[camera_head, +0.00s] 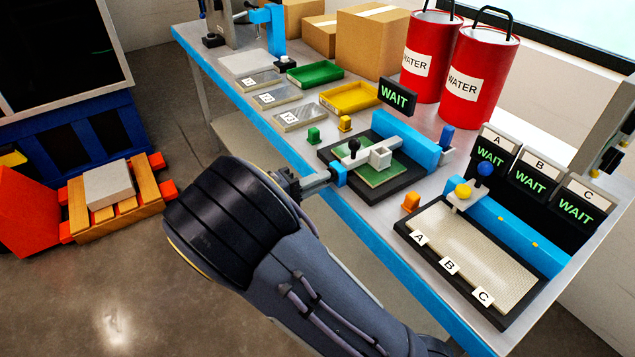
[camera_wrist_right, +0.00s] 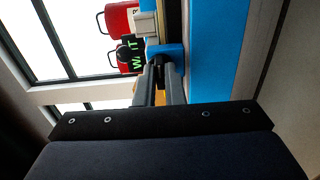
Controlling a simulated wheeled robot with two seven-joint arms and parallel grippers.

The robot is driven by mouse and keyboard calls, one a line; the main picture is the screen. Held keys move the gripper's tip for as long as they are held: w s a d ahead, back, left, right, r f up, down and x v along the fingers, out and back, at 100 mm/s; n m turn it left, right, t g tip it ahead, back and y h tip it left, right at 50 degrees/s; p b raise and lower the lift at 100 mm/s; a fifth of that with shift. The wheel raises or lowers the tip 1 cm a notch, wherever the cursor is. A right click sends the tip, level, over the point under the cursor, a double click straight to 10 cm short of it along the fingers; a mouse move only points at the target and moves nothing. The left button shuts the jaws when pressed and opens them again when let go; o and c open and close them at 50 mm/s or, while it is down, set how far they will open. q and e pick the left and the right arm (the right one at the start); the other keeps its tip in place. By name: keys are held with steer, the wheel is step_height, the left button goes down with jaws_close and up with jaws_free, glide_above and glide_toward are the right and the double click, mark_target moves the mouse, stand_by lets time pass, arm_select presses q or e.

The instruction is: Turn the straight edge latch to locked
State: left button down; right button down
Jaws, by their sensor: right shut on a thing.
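A black fixture (camera_head: 374,190) holds a green plate (camera_head: 378,174), with a pale grey block and bar (camera_head: 381,156) and a black knob (camera_head: 353,146) over it. A small blue piece (camera_head: 340,174), seemingly the latch, sits at the fixture's front left edge. My right gripper (camera_head: 331,178) reaches it from the left and is shut on it. In the right wrist view the fingers (camera_wrist_right: 160,82) meet the blue piece (camera_wrist_right: 166,53). The fingertips are partly hidden against it. Whether the latch is locked I cannot tell. My left gripper is not in view.
A blue rail (camera_head: 407,137) runs behind the fixture, with a WAIT sign (camera_head: 397,96) above. A bath tray (camera_head: 470,253) labelled A, B, C lies to the right. Red water buckets (camera_head: 478,75) stand behind.

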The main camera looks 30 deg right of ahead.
steer(key=c, duration=1.5)
jaws_free()
steer(key=a, duration=0.8)
steer(key=shift+s, duration=0.3)
